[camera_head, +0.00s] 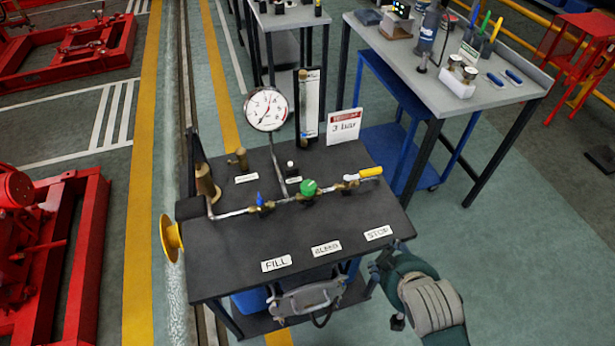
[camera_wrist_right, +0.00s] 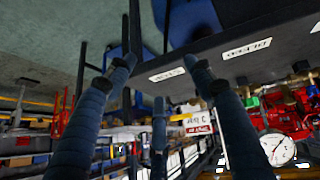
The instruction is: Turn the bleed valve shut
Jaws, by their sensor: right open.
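A black bench (camera_head: 240,245) carries a pipe with several valves. The green round knob (camera_head: 308,188) stands in the middle of the pipe, behind the BLEED label (camera_head: 326,248). A blue handle (camera_head: 259,199) sits left of it, behind the FILL label (camera_head: 276,263). A yellow lever (camera_head: 370,171) is at the right end, behind the STOP label (camera_head: 378,233). My right gripper (camera_head: 386,292) is open beside the bench's front right corner, apart from the valves. In the right wrist view its spread fingers (camera_wrist_right: 160,78) hold nothing, and the green knob (camera_wrist_right: 252,101) shows at the right. My left gripper is not in view.
A pressure gauge (camera_head: 266,109) and a red-and-white 3 bar sign (camera_head: 344,126) rise behind the pipe. A yellow cone-shaped part (camera_head: 171,238) sticks out at the bench's left edge. A grey worktable (camera_head: 440,85) with tools stands back right.

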